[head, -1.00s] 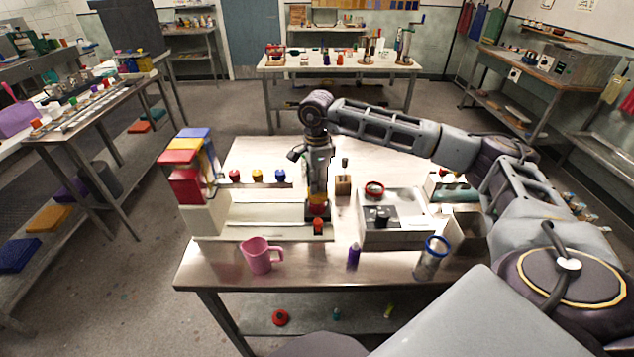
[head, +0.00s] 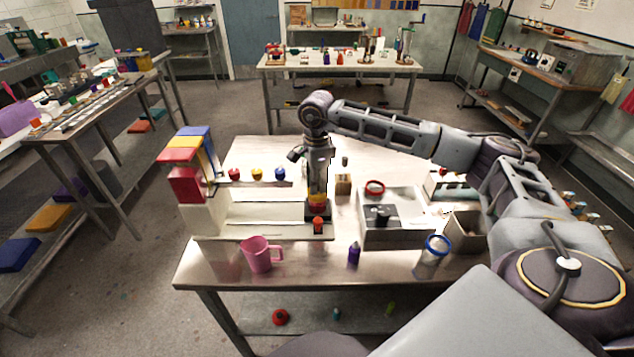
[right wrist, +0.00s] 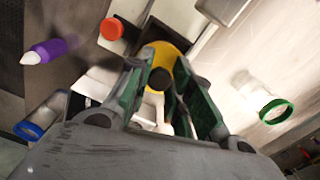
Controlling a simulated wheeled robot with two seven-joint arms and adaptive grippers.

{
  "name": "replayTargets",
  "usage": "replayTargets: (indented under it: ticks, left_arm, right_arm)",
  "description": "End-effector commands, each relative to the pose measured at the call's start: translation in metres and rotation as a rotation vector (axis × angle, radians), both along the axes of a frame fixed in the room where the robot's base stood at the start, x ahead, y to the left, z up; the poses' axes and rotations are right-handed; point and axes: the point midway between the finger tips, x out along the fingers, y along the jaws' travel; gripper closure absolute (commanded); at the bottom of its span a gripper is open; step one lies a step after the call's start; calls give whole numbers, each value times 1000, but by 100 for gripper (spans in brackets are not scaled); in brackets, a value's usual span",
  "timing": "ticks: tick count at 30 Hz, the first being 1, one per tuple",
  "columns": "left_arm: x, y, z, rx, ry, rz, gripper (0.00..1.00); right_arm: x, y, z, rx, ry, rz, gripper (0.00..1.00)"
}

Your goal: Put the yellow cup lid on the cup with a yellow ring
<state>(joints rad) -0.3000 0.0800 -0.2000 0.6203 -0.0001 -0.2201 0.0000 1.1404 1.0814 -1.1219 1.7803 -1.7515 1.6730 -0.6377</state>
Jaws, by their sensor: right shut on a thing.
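My right gripper (head: 317,203) points down over the near middle of the workbench. In the right wrist view its green-sided fingers (right wrist: 165,92) are shut around the dark knob (right wrist: 160,79) of a yellow disc, the yellow cup lid (right wrist: 161,54). In the head view only a small yellow and red patch shows at the fingertips. A cup with a yellow ring cannot be made out; the gripper hides what is beneath it. A blue-ringed clear cup (head: 430,255) stands at the front right, and a red-ringed one (head: 374,188) is farther back. My left gripper is out of view.
A red-capped item (head: 318,224) stands just in front of the gripper. A purple bottle (head: 354,255) and pink mug (head: 257,255) stand near the front edge. A grey box (head: 393,238) is to the right, and a coloured stand (head: 187,182) to the left. A green-ringed cup (right wrist: 275,111) lies at right in the wrist view.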

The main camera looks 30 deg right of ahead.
Motion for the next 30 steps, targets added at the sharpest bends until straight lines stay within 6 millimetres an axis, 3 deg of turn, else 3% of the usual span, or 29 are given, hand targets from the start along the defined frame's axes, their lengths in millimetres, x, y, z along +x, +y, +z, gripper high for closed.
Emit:
replayTargets:
  ticks: [14,15,20,30]
  left_arm:
    - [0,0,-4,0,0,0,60]
    - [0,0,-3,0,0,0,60]
    - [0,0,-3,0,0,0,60]
    - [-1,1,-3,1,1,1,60]
  right_arm:
    - [0,0,-5,0,0,0,99]
    - [0,0,-4,0,0,0,73]
    - [0,0,-4,0,0,0,53]
    - [0,0,-4,0,0,0,53]
